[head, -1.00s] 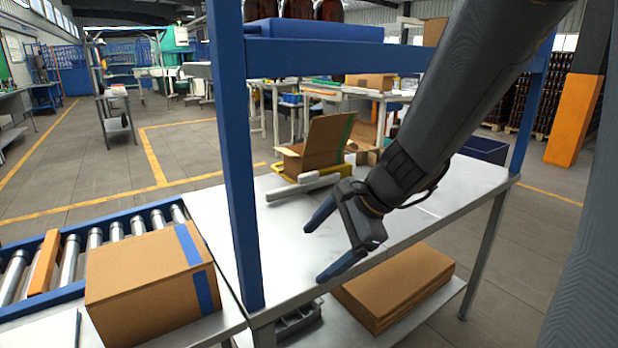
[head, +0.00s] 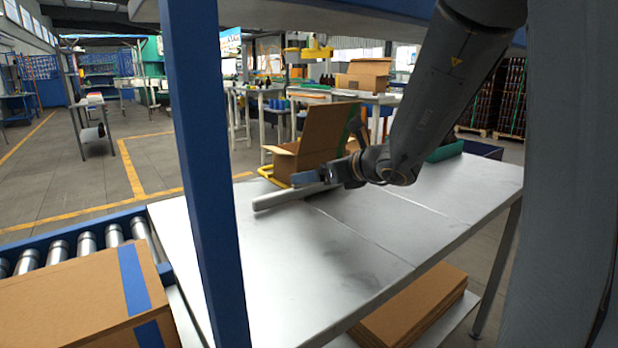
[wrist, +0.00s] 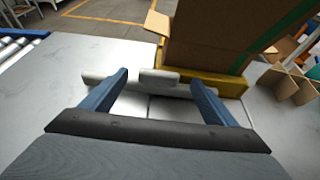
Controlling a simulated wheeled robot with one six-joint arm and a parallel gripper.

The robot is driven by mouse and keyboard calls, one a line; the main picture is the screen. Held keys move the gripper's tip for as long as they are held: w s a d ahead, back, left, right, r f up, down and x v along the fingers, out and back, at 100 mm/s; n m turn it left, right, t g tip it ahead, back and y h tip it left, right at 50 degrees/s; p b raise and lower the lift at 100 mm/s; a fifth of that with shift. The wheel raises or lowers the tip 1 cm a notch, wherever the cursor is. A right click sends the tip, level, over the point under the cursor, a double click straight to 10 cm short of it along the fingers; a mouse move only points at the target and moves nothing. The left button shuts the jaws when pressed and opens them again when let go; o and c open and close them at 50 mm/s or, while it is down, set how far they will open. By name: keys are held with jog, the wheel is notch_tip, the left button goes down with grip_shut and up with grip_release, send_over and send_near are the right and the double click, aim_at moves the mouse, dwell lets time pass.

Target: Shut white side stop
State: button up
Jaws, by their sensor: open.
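The white side stop (head: 283,197) is a pale bar lying on the metal table in front of an open cardboard box (head: 322,138). In the wrist view the stop (wrist: 98,78) runs crosswise, with a raised white tab (wrist: 160,75) near its middle. A yellow holder (wrist: 222,82) sits under and around the box, behind the stop. My gripper (wrist: 159,79) is open, with its blue fingers to either side of the tab. In the head view my gripper (head: 322,172) is low at the stop's right part and partly hides it. Contact cannot be told.
The metal table (head: 350,255) is bare in front. A blue post (head: 205,190) stands at the near left. A taped carton (head: 75,300) rests by the roller conveyor (head: 88,243). A cardboard divider (wrist: 292,82) lies right of the box. Flat cardboard (head: 415,305) is on the lower shelf.

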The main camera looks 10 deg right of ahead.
aim_at(301, 187)
jog(key=shift+x, duration=2.1)
jog(key=shift+c, duration=0.2)
jog(key=shift+f, duration=0.1)
jog(key=c, duration=1.5)
